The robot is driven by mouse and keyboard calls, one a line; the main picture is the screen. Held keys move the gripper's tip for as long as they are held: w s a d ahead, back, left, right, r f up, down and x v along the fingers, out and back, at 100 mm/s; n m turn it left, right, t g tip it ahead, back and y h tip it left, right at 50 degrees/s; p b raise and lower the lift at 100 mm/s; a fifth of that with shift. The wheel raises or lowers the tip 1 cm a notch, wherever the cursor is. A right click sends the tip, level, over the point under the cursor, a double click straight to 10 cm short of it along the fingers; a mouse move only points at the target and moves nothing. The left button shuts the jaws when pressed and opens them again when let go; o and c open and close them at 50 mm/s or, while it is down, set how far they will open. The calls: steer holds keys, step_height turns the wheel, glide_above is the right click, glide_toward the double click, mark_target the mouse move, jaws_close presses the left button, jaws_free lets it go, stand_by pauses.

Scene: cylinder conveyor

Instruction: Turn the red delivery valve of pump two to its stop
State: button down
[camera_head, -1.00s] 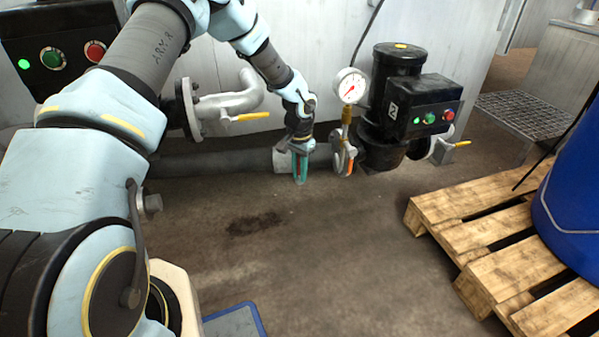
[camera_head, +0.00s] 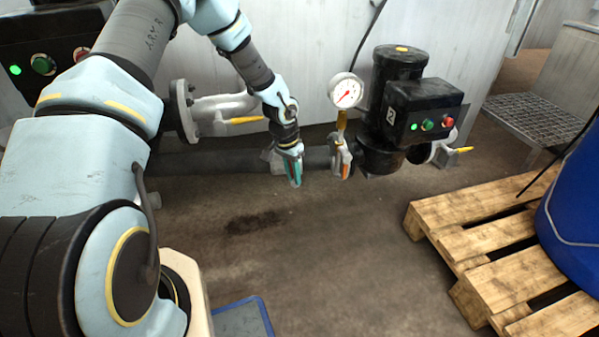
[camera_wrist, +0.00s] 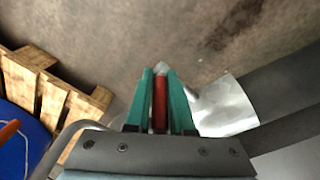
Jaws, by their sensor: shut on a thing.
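My gripper (camera_head: 293,172) is low in front of the horizontal pipe (camera_head: 235,162), left of pump two (camera_head: 390,120), which bears a "2"-like mark. In the wrist view my gripper (camera_wrist: 160,98) has its teal fingers shut on a red valve lever (camera_wrist: 160,106), one finger on each side. The lever shows as a narrow red strip; the valve body is mostly hidden by the fingers. In the head view the fingers cover most of the lever. A silvery metal part (camera_wrist: 230,108) lies right of the fingers in the wrist view.
A pressure gauge (camera_head: 345,91) stands above an orange-handled fitting (camera_head: 346,170) right of my gripper. Yellow-handled valves (camera_head: 245,120) sit on the upper left pipe and right of the pump (camera_head: 460,150). A wooden pallet (camera_head: 480,237) with a blue drum (camera_head: 575,220) stands at right. The floor between is clear.

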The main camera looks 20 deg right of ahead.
steer(key=c, duration=0.8)
jaws_free()
steer(key=r, duration=0.3)
steer(key=a+r+p, duration=0.1)
steer(key=r, duration=0.3)
steer(key=r+p, duration=0.1)
steer(key=r, duration=0.2)
steer(key=shift+w+a+r, duration=0.1)
steer(key=shift+a+r, duration=0.15)
steer(key=shift+r, duration=0.1)
